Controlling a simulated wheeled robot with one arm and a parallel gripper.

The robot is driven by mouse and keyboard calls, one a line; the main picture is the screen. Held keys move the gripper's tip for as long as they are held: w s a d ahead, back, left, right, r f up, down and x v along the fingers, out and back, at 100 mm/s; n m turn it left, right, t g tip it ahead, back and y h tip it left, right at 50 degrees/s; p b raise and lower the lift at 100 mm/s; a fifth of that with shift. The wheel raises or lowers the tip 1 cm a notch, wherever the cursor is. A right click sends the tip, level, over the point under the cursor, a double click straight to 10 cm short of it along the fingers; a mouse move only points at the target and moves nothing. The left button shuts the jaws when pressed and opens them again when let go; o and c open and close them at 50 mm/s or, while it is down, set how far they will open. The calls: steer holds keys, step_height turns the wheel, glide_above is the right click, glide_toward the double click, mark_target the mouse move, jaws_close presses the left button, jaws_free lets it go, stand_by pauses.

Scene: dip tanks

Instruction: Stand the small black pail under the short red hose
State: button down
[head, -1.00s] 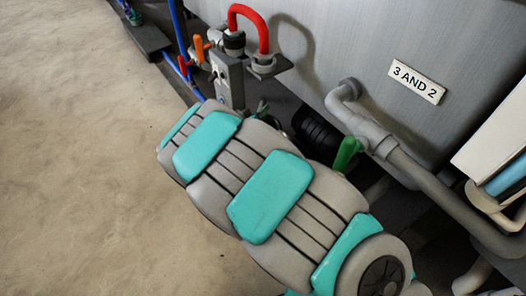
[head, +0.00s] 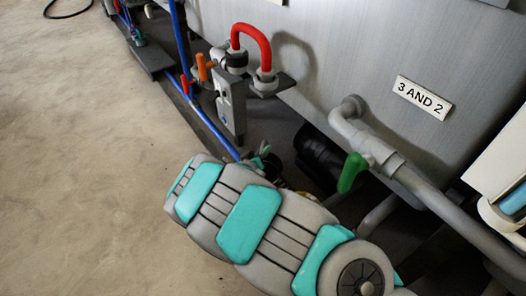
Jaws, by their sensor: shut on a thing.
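A short red hose (head: 264,42) arches like an upside-down U between two fittings beside the grey tank. Its right end goes into a grey collar on a small dark bracket (head: 288,83). My gripper (head: 263,158) shows only in part past the far end of my grey and teal arm, below and clear of the hose. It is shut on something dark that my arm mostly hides. I cannot make out the small black pail with certainty.
Right of my gripper are a black ribbed body (head: 316,155), a green lever (head: 351,172) and a thick grey pipe (head: 425,192). The floor (head: 80,160) at left is clear.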

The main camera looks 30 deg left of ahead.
steer(key=shift+f, duration=0.1)
steer(key=c, duration=0.7)
jaws_free()
steer(key=shift+c, duration=0.2)
steer(key=shift+s+r, duration=0.2)
steer(key=shift+r, duration=0.05)
steer(key=a+p+v, duration=0.1)
steer(key=p+v, duration=0.1)
steer(key=v, duration=0.9)
steer(key=shift+s+d, duration=0.25)
steer(key=shift+d, duration=0.25)
